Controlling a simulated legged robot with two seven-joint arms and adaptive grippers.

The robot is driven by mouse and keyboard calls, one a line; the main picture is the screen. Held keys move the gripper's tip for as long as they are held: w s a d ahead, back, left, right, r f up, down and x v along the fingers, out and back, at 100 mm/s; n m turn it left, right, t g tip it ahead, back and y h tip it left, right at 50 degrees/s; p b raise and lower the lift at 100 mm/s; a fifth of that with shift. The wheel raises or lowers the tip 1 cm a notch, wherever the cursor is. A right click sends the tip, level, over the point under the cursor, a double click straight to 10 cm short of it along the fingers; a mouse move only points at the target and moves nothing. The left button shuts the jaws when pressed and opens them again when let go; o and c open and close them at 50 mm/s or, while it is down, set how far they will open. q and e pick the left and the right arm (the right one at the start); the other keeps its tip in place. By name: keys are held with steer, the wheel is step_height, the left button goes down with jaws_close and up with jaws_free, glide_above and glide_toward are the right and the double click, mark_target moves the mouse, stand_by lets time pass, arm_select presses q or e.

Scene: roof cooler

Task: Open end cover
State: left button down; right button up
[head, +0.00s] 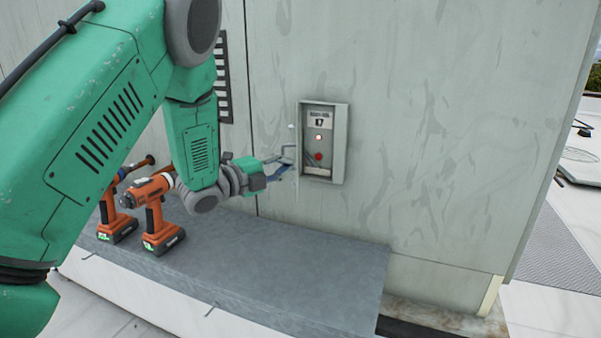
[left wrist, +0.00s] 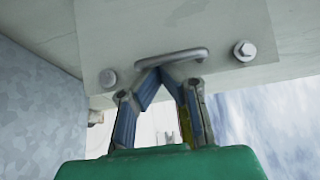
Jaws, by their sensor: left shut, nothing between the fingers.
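A grey box (head: 339,147) is set on the wall, and its inside shows a small label, a lit red light and a red button. A thin pale cover (head: 297,150) stands out from the box's left side, seen nearly edge-on. In the left wrist view the cover is a flat plate (left wrist: 205,28) with a bolt near each side and a bar handle (left wrist: 190,53). My left gripper (head: 287,163) is at the cover's left side. Its fingertips (left wrist: 160,70) meet at the handle with nothing between them. I cannot tell whether they reach behind the bar. My right gripper is out of view.
Two orange cordless drills (head: 157,210) (head: 113,206) stand on a grey ledge (head: 290,255) below the wall. A dark vent (head: 223,80) is on the wall at left. The ledge's right part is clear. Open roof lies at far right.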

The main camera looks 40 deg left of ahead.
arm_select(q)
steer(key=s+a+m+g+h+b, duration=0.1)
steer(key=a+h+b, duration=0.1)
steer(key=a, duration=0.6)
steer(key=shift+a+m+h+b, duration=0.35)
steer(key=shift+m+h+b, duration=0.05)
steer(key=shift+b, duration=0.35)
